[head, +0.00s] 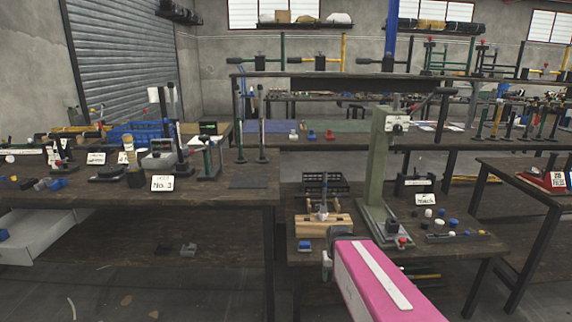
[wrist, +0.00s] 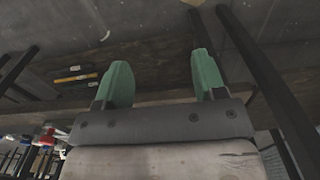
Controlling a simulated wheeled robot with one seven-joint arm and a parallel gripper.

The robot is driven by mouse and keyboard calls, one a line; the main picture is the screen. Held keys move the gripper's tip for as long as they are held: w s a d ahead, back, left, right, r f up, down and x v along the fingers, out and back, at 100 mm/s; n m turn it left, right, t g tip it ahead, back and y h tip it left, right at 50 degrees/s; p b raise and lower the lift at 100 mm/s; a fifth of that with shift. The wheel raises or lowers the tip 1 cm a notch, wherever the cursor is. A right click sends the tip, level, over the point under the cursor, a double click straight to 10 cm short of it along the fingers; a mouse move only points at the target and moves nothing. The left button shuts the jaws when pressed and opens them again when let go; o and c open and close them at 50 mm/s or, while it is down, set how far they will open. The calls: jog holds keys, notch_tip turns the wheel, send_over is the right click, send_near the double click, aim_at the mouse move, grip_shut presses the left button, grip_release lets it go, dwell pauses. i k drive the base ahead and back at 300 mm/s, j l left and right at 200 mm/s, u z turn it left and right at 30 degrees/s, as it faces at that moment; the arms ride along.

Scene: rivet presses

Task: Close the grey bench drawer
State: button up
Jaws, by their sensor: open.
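The grey bench drawer (head: 42,235) stands open under the left workbench (head: 225,194) in the head view, at the left edge. Its front panel faces the lower left, and a blue item (head: 4,234) shows at its left end. In the head view my pink arm is at the lower middle right, far to the right of the drawer; the fingers there are hidden or unclear. In the wrist view my gripper (wrist: 158,83) has two green fingers spread apart with nothing between them. The drawer is not seen in the wrist view.
A lower bench (head: 455,247) holds a green press (head: 378,170) and a wooden fixture (head: 323,222) near my arm. Dark bench legs (head: 269,265) stand between my arm and the drawer. Floor at lower left looks mostly clear.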

aim_at(31, 231)
jog(key=u, duration=2.4)
